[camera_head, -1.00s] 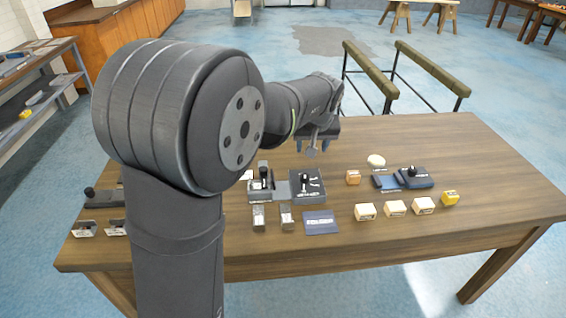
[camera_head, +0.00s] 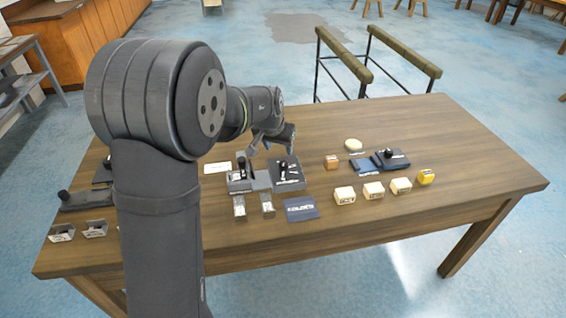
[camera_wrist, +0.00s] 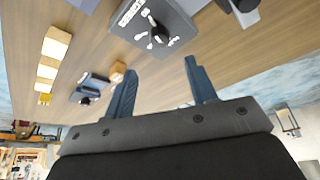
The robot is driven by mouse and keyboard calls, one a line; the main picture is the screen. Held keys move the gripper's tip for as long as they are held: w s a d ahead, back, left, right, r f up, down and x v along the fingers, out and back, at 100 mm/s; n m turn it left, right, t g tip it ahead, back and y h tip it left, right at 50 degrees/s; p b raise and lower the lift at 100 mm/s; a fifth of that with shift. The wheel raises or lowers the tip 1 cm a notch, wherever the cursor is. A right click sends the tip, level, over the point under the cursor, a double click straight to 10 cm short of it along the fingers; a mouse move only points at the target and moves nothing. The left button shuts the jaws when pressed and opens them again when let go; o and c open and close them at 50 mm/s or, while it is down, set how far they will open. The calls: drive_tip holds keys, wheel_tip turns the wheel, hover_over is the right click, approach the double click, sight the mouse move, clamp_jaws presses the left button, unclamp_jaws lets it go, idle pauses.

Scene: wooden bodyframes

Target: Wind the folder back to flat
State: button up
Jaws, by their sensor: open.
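A dark device with a black upright lever (camera_head: 241,168) on its left part and a dark box with a small black handle and white markings (camera_head: 289,178) on its right part stands mid-table. A low grey plate (camera_head: 262,182) lies between them. The marked box also shows in the wrist view (camera_wrist: 178,22). To the right, a dark block with a black knob (camera_head: 398,160) sits beside a flat blue panel (camera_head: 363,166). I cannot tell for certain which is the folder. My gripper (camera_head: 272,148) is open and empty, above and behind the marked box; its fingers also show in the wrist view (camera_wrist: 162,85).
Several cream blocks (camera_head: 373,189) and a yellow block (camera_head: 426,177) stand in a row at the right. An orange block (camera_head: 331,162) and a pale round item (camera_head: 353,145) lie behind. A blue labelled card (camera_head: 300,208) lies in front. The table's far right (camera_head: 460,135) is clear.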

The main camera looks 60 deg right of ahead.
sight(283, 164)
drive_tip(key=x, duration=1.1)
drive_tip(key=shift+d+r, duration=0.1)
drive_tip(key=c, duration=1)
